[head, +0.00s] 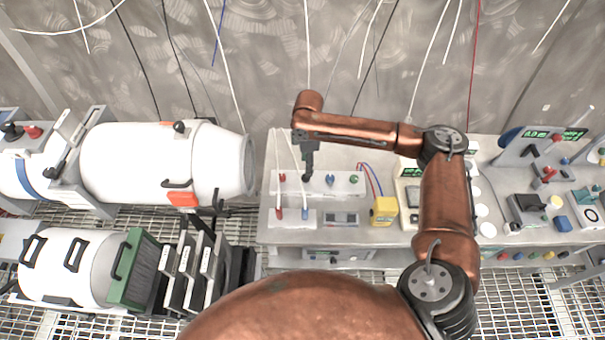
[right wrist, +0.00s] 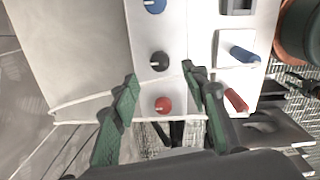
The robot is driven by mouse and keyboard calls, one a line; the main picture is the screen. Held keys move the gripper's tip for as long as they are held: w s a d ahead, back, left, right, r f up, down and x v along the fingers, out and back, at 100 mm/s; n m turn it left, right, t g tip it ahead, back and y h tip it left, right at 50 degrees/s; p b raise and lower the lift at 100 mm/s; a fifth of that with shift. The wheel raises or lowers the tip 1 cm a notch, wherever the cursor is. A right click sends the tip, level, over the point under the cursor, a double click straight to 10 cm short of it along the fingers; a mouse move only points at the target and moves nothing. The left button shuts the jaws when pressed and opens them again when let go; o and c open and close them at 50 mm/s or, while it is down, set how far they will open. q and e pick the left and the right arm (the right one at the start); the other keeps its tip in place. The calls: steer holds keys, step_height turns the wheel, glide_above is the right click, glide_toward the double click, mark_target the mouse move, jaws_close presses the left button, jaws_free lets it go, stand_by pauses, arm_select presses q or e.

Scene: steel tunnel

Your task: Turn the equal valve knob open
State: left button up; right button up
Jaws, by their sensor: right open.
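A light panel (head: 343,184) on the bench carries a row of knobs: red (head: 282,177), blue (head: 330,180) and green (head: 354,180). A black knob (right wrist: 160,62) sits between the red and blue ones in the right wrist view. No label is readable, so I cannot tell which is the equal valve knob. My right gripper (head: 307,172) points down over the black knob's place, hiding it in the head view. In the right wrist view the gripper (right wrist: 160,74) is open and empty, its green fingers either side of the red-to-black stretch. Contact cannot be told. My left gripper is out of view.
Red (right wrist: 235,99) and blue (right wrist: 240,54) levers stand on a lower panel beside the knobs. A yellow box (head: 384,210) with wires stands right of the panel. White cables hang near the gripper. White cylinders (head: 150,160) fill the left; more instruments (head: 545,180) stand right.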

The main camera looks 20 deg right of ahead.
steer(key=shift+a+f, duration=0.1)
steer(key=shift+f, duration=0.5)
step_height(320, 180, down, 5)
steer(key=shift+w+f, duration=0.1)
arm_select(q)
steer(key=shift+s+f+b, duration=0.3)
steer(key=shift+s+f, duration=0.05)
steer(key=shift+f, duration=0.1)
arm_select(e)
steer(key=shift+f, duration=0.6)
steer(key=shift+c, duration=0.6)
